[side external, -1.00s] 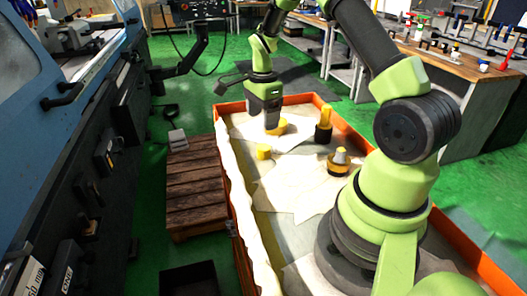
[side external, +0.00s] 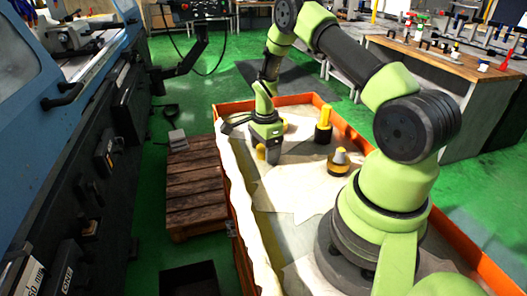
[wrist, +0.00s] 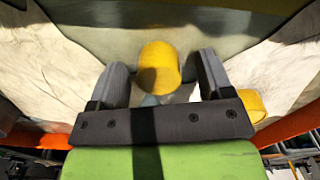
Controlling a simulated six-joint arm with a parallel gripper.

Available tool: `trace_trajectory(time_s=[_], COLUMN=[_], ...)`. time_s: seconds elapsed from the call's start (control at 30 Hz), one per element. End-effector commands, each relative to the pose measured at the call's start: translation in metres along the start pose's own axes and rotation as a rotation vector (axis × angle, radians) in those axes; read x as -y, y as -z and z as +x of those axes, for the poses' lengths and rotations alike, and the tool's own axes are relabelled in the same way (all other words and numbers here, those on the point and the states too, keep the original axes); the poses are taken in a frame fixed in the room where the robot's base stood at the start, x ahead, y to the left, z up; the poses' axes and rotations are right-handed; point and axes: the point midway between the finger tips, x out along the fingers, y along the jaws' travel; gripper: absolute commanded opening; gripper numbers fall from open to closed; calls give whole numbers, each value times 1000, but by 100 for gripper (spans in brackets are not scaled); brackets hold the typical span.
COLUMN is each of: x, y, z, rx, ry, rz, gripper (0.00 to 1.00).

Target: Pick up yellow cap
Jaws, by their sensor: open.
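The small yellow cap (side external: 261,152) stands on the pale sheet in the orange-edged bin, partly covered by my gripper in the side view. My gripper (side external: 267,157) is low over it, pointing down. In the wrist view my gripper (wrist: 162,72) is open, and the yellow cap (wrist: 158,66) shows in the gap between the two fingers, a little nearer the left finger's side in the picture. I see no finger clearly touching it. A second, wider yellow piece (side external: 284,125) sits behind my gripper; its edge also shows in the wrist view (wrist: 248,105).
A tall yellow-and-black piece (side external: 323,125) and a yellow piece with a grey top (side external: 339,161) stand to the right in the bin. The orange bin wall (side external: 262,103) rises behind. A wooden pallet (side external: 195,190) lies left, outside the bin.

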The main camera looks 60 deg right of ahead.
Motion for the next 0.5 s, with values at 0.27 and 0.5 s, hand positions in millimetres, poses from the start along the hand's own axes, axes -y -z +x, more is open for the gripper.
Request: trace_trajectory(time_s=[0.27, 0.5], x=[0, 0], y=[0, 0], z=[0, -1], rx=[0, 0], ry=[0, 0], rz=[-1, -1], gripper=[25, 21])
